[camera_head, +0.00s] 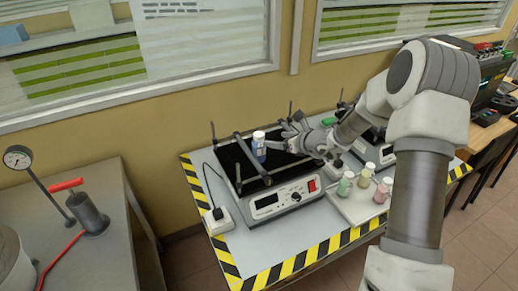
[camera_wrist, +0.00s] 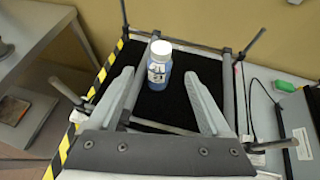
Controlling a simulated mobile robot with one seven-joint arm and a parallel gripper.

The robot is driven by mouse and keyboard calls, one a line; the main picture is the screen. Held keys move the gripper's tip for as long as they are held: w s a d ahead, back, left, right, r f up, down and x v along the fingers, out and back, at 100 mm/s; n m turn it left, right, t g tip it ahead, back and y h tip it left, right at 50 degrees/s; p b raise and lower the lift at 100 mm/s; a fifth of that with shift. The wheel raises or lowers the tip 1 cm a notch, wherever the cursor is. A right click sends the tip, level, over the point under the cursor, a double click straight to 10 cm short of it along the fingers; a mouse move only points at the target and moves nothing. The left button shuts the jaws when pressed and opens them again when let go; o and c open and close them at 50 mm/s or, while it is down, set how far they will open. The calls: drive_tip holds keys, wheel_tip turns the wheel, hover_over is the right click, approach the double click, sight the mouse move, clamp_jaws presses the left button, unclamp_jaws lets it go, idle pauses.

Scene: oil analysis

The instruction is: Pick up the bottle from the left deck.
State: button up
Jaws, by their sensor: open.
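The bottle (camera_head: 258,146) is blue with a white cap and stands upright on the black deck of the left shaker (camera_head: 234,165). In the wrist view the bottle (camera_wrist: 160,65) stands on the black deck (camera_wrist: 187,104), with its label partly showing. My gripper (camera_head: 283,144) is just right of the bottle in the head view. In the wrist view my gripper (camera_wrist: 158,80) is open, with one finger left and one right of the bottle near the fingertips.
Rods and upright posts (camera_head: 252,158) frame the deck. A white tray (camera_head: 352,208) with several small bottles lies right of the left shaker. A second shaker (camera_head: 376,150) stands behind my arm. A grey table (camera_head: 95,215) with a gauge is at left.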

sight(262, 138)
drive_tip(key=p+x, duration=0.2)
drive_tip(key=x, duration=1)
drive_tip(key=shift+w+p, duration=0.15)
drive_tip(key=shift+p, duration=0.15)
clamp_jaws()
idle(1.1)
